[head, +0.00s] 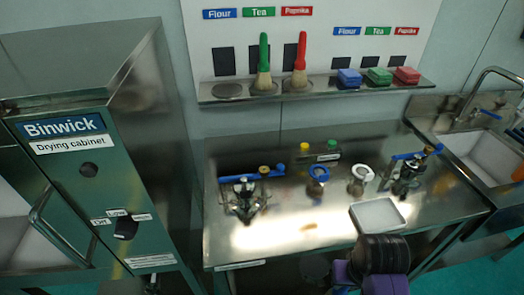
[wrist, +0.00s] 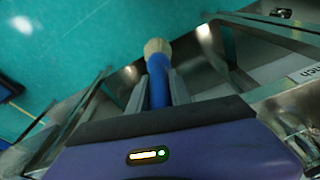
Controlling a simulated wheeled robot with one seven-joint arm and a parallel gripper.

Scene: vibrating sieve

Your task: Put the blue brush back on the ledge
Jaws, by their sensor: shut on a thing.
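The blue brush (wrist: 158,80) is between the two fingers of my gripper (wrist: 158,88) in the wrist view. The fingers are shut on its blue handle, and its pale bristles point away from the gripper. In the head view my purple wrist shows at the bottom right, but the fingers and the blue brush are hidden. The metal ledge (head: 322,90) runs along the back panel. A green brush (head: 264,62) and a red brush (head: 300,60) stand on it, bristles down. A bare round spot (head: 228,90) lies at its left end, below the blue Flour label (head: 219,14).
Blue, green and red blocks (head: 379,76) sit on the ledge's right part. The steel table (head: 290,185) below holds clamp devices, small cups and a pale tray (head: 378,215). A drying cabinet (head: 85,120) stands left, a sink (head: 485,155) right.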

